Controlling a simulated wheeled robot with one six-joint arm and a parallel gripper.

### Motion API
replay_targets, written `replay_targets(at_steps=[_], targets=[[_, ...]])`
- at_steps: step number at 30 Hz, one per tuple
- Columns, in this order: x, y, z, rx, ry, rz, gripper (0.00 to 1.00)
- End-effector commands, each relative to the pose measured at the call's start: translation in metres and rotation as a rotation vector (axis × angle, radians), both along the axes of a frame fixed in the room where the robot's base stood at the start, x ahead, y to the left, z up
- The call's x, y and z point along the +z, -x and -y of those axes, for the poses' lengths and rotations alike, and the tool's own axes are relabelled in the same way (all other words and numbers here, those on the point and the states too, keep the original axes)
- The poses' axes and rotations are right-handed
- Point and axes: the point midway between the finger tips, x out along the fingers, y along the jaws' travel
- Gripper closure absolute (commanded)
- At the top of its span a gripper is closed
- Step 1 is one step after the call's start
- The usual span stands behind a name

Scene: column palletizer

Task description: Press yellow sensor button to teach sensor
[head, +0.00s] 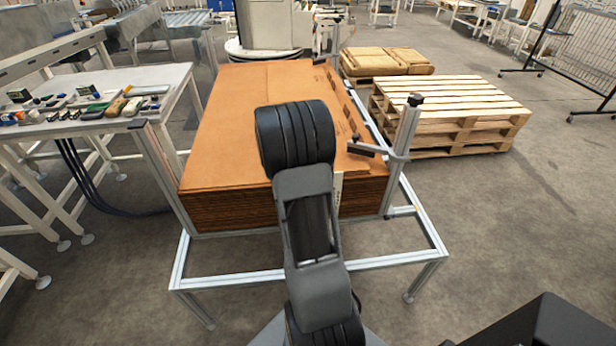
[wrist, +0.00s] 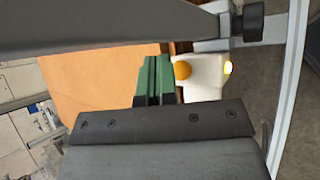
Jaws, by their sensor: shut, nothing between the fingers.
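The sensor (wrist: 205,82) is a white block in the wrist view, just right of my fingers. In the head view my arm hides the gripper and the button. A small white piece (head: 338,188) beside my arm may be part of the sensor.
A stack of brown cardboard sheets (head: 230,110) lies in an aluminium frame (head: 235,278). A metal post with a black knob (head: 405,125) stands at its right corner. Wooden pallets (head: 450,105) are at right, and a cluttered table (head: 165,78) at left. Floor at right is clear.

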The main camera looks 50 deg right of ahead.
Motion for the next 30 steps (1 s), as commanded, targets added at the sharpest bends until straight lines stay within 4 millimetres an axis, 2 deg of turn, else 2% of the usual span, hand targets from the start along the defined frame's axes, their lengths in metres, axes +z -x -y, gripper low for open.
replay_targets(at_steps=[8, 20, 30], targets=[[0.012, 0.000, 0.000, 0.000, 0.001, 0.001, 1.00], [0.049, 0.000, 0.000, -0.001, 0.000, 0.001, 1.00], [0.050, 0.000, 0.000, 0.000, 0.000, 0.000, 1.00]])
